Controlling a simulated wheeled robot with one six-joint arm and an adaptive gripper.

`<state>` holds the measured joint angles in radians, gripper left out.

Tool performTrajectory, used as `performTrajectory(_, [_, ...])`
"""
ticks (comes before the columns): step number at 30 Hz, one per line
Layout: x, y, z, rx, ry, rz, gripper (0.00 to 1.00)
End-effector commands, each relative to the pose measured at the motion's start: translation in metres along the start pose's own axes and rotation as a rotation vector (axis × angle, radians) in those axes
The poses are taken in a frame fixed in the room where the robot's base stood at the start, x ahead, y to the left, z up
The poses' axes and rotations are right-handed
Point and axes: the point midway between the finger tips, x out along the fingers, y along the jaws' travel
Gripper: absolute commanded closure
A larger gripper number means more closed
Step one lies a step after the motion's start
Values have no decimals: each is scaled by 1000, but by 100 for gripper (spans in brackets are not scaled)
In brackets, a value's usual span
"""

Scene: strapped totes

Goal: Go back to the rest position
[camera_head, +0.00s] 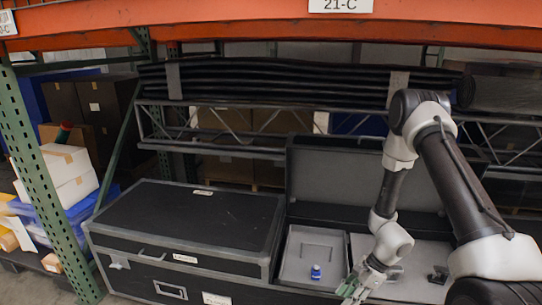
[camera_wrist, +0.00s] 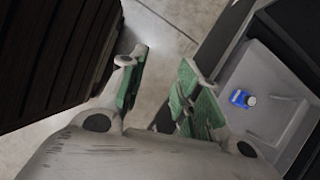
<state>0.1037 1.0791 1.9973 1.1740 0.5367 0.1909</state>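My gripper (camera_head: 358,284) hangs at the front edge of the open black case, right of the blue bottle. In the wrist view my gripper (camera_wrist: 158,92) shows its green-padded fingers apart, with only floor between them. A small blue bottle with a white cap (camera_head: 315,272) stands in the grey left compartment of the open case (camera_head: 345,226). It also shows in the wrist view (camera_wrist: 243,98), to the right of the fingers and not touched by them.
A closed black case (camera_head: 190,222) stands left of the open one. A small dark object (camera_head: 438,275) lies in the right compartment. The raised lid (camera_head: 340,180) stands behind. An orange rack beam (camera_head: 230,22) crosses above, and a green post (camera_head: 45,180) stands left.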

Motion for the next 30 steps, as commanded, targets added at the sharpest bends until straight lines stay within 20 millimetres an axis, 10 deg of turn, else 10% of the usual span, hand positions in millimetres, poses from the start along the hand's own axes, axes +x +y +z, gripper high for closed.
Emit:
performTrajectory(11, [-95, 36, 42, -413, -67, 127, 67])
performTrajectory(30, [-357, 137, 108, -1250, 256, 301, 67])
